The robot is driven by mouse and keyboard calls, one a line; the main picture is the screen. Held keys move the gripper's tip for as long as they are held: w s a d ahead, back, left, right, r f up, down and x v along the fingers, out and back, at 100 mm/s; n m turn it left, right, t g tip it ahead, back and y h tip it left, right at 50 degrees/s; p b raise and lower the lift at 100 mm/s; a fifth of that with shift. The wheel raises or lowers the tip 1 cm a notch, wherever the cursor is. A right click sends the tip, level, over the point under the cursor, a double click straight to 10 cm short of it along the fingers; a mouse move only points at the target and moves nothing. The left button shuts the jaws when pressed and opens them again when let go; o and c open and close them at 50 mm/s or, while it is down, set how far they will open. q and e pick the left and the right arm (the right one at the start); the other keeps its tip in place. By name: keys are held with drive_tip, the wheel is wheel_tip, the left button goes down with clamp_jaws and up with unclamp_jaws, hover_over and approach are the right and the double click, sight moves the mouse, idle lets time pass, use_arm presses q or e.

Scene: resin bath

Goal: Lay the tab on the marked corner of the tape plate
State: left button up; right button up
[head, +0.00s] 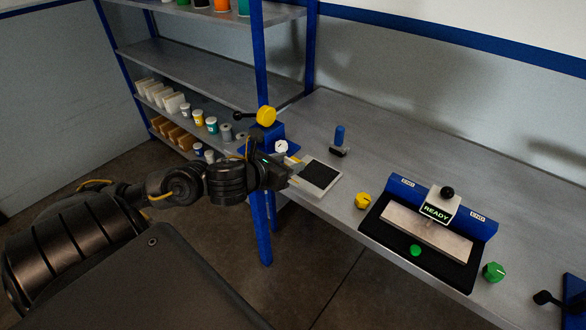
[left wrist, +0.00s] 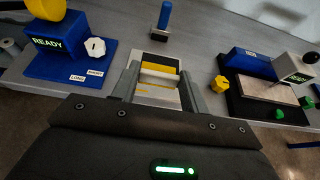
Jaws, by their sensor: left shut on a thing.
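My left gripper (head: 293,171) reaches over the front edge of the bench, at the left side of the tape plate (head: 330,166), a pale plate with a black panel. In the left wrist view my left gripper (left wrist: 158,82) is shut on a pale bar-like piece, which I take to be the tab (left wrist: 158,78), spanning its two fingers. Yellow surface shows around the piece, and the plate's pale far edge (left wrist: 150,57) lies beyond it. The fingers hide part of the plate. I cannot tell whether the tab touches the plate, and the corner mark is not clear. My right gripper is not in view.
A blue READY unit (left wrist: 55,50) with a white knob (left wrist: 96,47) stands left of the plate. A blue-handled tool (head: 339,138) stands behind it. A yellow knob (head: 363,201) and a black-and-blue station (head: 375,232) lie to the right. Shelves (head: 190,65) rise at the left.

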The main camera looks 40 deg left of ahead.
use_arm(q)
drive_tip(key=shift+w+a+f+b, duration=0.35)
drive_tip(key=shift+a+b, duration=0.05)
drive_tip(key=shift+b, duration=0.25)
hover_over(293, 181)
wheel_tip(293, 181, down, 5)
drive_tip(key=shift+s+f+b, duration=0.1)
drive_tip(key=shift+b, duration=0.25)
wheel_tip(293, 181, down, 3)
drive_tip(key=shift+a+f, duration=0.1)
drive_tip(key=shift+f, duration=0.1)
drive_tip(key=shift+f+b, duration=0.2)
drive_tip(key=shift+b, duration=0.15)
drive_tip(key=o, duration=1)
drive_tip(key=shift+c, duration=0.2)
